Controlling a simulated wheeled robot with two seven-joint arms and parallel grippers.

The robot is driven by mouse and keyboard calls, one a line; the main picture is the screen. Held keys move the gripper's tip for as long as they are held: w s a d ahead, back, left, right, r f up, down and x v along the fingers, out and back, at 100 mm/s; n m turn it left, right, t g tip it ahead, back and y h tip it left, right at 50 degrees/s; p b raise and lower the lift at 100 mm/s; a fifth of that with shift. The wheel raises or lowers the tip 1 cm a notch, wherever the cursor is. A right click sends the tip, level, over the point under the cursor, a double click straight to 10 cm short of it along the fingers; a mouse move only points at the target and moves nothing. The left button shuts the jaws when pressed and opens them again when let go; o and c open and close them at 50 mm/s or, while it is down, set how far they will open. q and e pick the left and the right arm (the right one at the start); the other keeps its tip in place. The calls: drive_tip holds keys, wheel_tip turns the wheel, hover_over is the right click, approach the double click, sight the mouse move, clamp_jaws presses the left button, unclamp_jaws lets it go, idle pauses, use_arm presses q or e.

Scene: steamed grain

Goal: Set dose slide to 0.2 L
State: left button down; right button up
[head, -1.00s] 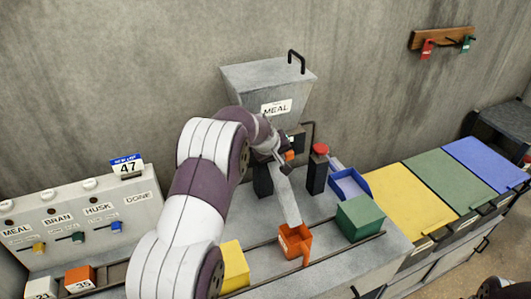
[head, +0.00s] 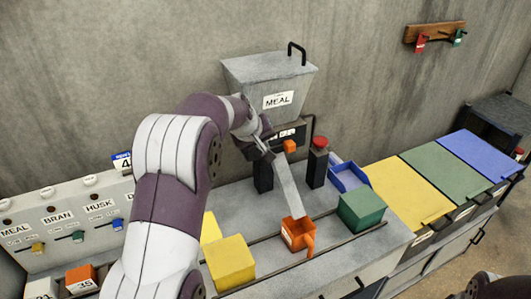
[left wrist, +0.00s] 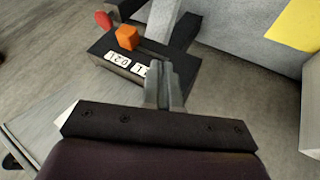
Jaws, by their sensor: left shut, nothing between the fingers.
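The dose slide's orange knob (head: 290,146) sits at the right part of a dark panel (head: 292,133) under the grey MEAL hopper (head: 270,82). In the left wrist view the knob (left wrist: 127,37) stands above white printed labels (left wrist: 118,59) on the dark panel. The labels appear upside down, and one is partly covered by my fingers. My left gripper (head: 267,148) is shut and empty, to the left of the knob and apart from it in the head view. Its closed fingers show in the left wrist view (left wrist: 164,85). My right gripper is not visible.
A red button on a dark post (head: 319,150) stands right of the knob. A grey chute (head: 288,190) slopes to an orange scoop-like box (head: 296,232). Yellow (head: 230,262) and green (head: 361,210) boxes stand near the rails. A blue tray (head: 348,177) is behind.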

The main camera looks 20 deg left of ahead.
use_arm(q)
drive_tip(key=s+d+f+m+g, duration=0.2)
drive_tip(key=s+d+f+m, duration=0.1)
drive_tip(key=s, duration=0.6)
drive_tip(key=s+d+f+m+g, duration=0.2)
drive_tip(key=s+d+f+m, duration=0.1)
drive_tip(key=s, duration=0.7)
drive_tip(key=s+d+f+m+g, duration=0.2)
drive_tip(key=s+d+f, duration=0.2)
drive_tip(key=s, duration=0.5)
drive_tip(key=shift+s+d+f+m, duration=0.25)
drive_tip(key=shift+d+m, duration=0.15)
drive_tip(key=shift+d, duration=0.35)
drive_tip(key=shift+s, duration=0.1)
